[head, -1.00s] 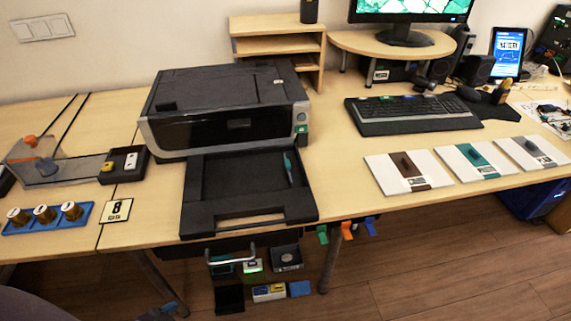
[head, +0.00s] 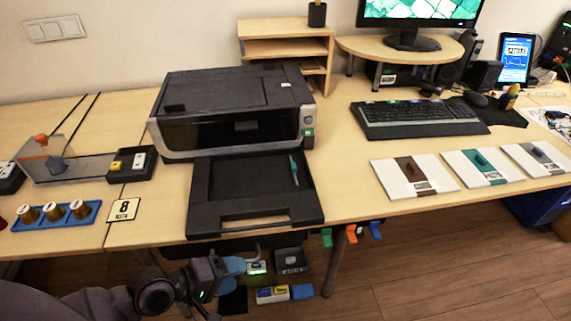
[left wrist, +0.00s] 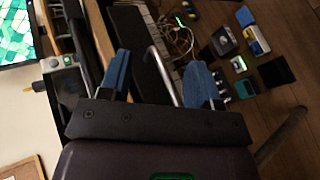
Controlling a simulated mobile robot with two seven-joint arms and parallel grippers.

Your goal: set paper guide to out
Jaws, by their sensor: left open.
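The paper guide (head: 294,170) is a small teal lever on the right side of the printer's open black tray (head: 213,192), and it leans slightly. The black printer (head: 235,105) stands behind the tray. My left gripper (head: 236,266) is below and in front of the tray, at the table's front edge, left of and apart from the guide. In the left wrist view its two blue fingers (left wrist: 160,78) are spread, with a bent metal handle (left wrist: 160,62) showing between them; I cannot tell whether they touch it. My right gripper is not in view.
Blue, orange and green hooks (head: 351,233) hang under the table edge. Several small boxes (head: 290,262) sit below. A keyboard (head: 418,116) and white panels (head: 412,177) lie right of the printer; a blue tray of cups (head: 57,224) lies left.

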